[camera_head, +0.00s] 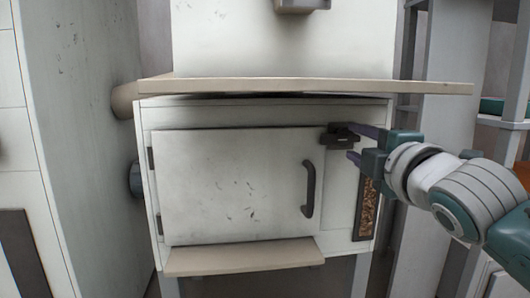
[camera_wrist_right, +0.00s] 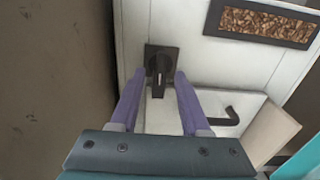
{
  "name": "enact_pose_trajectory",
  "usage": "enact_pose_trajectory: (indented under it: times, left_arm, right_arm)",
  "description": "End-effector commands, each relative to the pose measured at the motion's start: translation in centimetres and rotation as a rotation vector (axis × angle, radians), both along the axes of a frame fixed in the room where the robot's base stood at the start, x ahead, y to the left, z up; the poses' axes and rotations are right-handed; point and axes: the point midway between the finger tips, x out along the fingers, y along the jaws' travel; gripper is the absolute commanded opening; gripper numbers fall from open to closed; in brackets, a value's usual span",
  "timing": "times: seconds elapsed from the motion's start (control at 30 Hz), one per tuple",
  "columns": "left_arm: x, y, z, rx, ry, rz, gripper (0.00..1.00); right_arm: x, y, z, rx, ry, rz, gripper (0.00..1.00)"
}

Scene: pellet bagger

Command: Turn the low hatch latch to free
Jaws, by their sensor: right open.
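The low hatch (camera_head: 235,185) is a pale, scuffed door, closed in the front of the white cabinet, with a dark curved handle (camera_head: 309,190) on its right side. The dark latch (camera_head: 341,135) sits at the hatch's upper right corner. In the right wrist view the latch (camera_wrist_right: 159,70) is a dark bar on a square plate. My right gripper (camera_head: 352,143) is open at the latch, with its purple fingers (camera_wrist_right: 155,92) on either side of the bar; I cannot tell whether they touch it. My left gripper is not in view.
A beige shelf (camera_head: 300,86) juts out just above the latch. A small ledge (camera_head: 245,257) sticks out below the hatch. A narrow window showing brown pellets (camera_head: 367,208) is right of the handle. A tall grey panel (camera_head: 80,130) stands at left.

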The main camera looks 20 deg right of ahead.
Motion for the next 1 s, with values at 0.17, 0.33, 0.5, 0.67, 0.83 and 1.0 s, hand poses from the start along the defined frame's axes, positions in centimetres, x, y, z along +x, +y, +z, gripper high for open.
enact_pose_trajectory:
  times: [0.17,0.33,0.5,0.67,0.83,1.0]
  left_arm:
    - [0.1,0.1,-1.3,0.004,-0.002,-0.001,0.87]
    - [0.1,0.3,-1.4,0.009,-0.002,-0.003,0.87]
    - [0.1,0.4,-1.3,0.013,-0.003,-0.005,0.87]
    - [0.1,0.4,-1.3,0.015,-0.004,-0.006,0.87]
    - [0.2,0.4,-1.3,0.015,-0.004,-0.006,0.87]
    - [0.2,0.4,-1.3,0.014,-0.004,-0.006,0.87]
  right_arm:
    - [1.7,-0.4,-0.2,0.000,0.000,-0.001,0.46]
    - [2.1,-0.5,0.0,0.001,0.001,-0.001,0.46]
    - [2.1,-0.5,0.0,0.001,0.002,0.000,0.46]
    - [2.1,-0.5,0.0,0.001,0.002,0.000,0.30]
    - [2.1,-0.5,0.0,0.001,0.002,-0.001,0.11]
    - [2.1,-0.5,0.0,0.001,0.002,-0.001,0.00]
